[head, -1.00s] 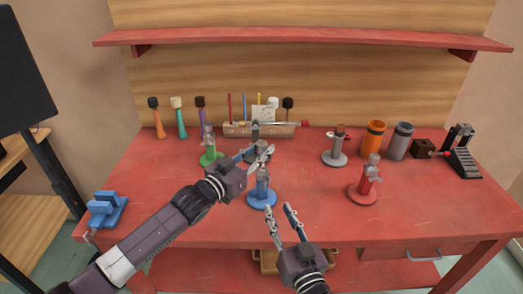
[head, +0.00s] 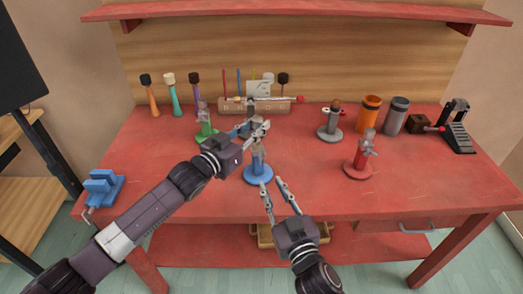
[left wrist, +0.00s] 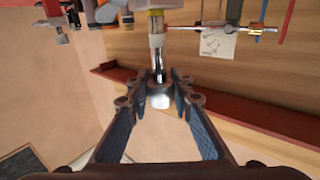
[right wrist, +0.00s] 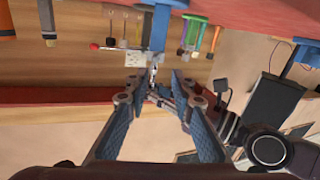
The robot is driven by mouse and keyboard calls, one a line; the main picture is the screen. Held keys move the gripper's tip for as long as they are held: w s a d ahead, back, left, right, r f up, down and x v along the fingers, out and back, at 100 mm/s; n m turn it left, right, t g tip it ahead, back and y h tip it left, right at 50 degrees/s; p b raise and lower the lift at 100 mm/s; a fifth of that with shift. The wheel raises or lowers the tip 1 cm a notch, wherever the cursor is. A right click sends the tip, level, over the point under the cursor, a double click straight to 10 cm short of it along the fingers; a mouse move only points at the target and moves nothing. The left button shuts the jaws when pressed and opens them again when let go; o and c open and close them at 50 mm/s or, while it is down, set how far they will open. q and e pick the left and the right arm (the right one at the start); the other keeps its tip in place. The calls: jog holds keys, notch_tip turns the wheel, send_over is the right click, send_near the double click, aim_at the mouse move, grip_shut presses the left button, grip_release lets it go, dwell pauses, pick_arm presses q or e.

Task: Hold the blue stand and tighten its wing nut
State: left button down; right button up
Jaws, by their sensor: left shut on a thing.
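The blue stand (head: 258,176) stands upright near the front middle of the red table. Its blue post shows in the right wrist view (right wrist: 160,28). My left gripper (head: 261,129) is shut on the upper part of the stand, coming from the left. In the left wrist view a grey metal part (left wrist: 159,96) shows between the fingers. My right gripper (head: 274,184) is open and empty, its fingertips just in front and to the right of the stand's base in the head view. The wing nut is too small and partly covered to make out clearly.
A green stand (head: 206,135) is behind left, a red stand (head: 359,168) to the right, a grey stand (head: 330,133) behind right. A blue clamp-like block (head: 103,188) sits at the left corner. A wooden rack (head: 240,107) stands at the back. The front right table is clear.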

aim_at(263, 161)
jog(key=w+n, duration=0.3)
jog(key=n, duration=0.7)
jog(key=w+a+n, duration=0.1)
jog(key=w+n, duration=0.2)
jog(key=n, duration=0.6)
jog(key=w+a+n, duration=0.1)
jog(key=w+n, duration=0.3)
jog(key=n, duration=0.6)
jog(key=shift+a+n, duration=0.1)
jog(key=shift+n, duration=0.2)
grip_shut()
